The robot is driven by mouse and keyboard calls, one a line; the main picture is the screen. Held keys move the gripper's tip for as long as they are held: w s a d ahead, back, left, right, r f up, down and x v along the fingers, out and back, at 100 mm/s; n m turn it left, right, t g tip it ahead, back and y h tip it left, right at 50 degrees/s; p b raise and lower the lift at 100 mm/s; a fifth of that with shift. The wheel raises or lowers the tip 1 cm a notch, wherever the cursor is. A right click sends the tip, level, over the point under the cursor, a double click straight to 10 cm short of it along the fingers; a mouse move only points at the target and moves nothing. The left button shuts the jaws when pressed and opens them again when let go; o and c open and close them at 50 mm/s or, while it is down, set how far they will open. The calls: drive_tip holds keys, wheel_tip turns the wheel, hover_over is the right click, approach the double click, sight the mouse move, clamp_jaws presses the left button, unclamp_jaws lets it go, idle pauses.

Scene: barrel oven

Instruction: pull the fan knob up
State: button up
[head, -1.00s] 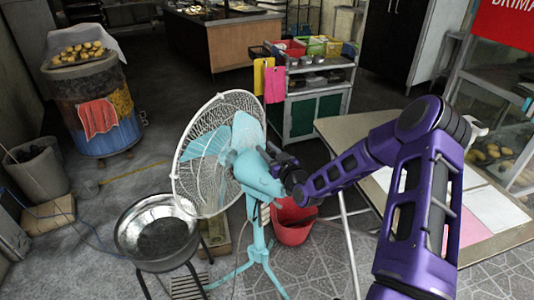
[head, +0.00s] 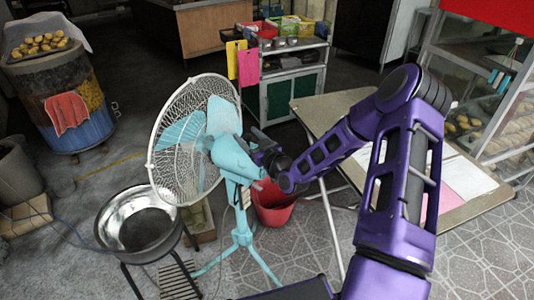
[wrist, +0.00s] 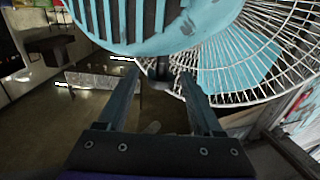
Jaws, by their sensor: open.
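The light blue standing fan (head: 234,158) with a white wire cage stands in the middle of the head view, its motor housing on the cage's right side. My gripper (head: 262,152) is at the rear top of that housing; its fingers are hard to make out there. In the wrist view the ribbed blue housing (wrist: 120,22) fills the top. My gripper (wrist: 158,80) shows two spread fingers reaching toward it. A small dark stub (wrist: 158,70), seemingly the fan knob, appears between the fingertips, and I see no contact with it. The knob is not distinguishable in the head view.
A metal bowl (head: 140,222) on a stand is left of the fan. A red bucket (head: 272,208) is behind the fan pole. A table (head: 340,108) with papers lies under my arm at right. A barrel oven (head: 60,100) stands far left. Open floor lies between.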

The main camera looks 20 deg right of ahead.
drive_tip(key=v, duration=1.4)
drive_tip(key=shift+s+b, duration=0.2)
drive_tip(key=shift+b, duration=0.1)
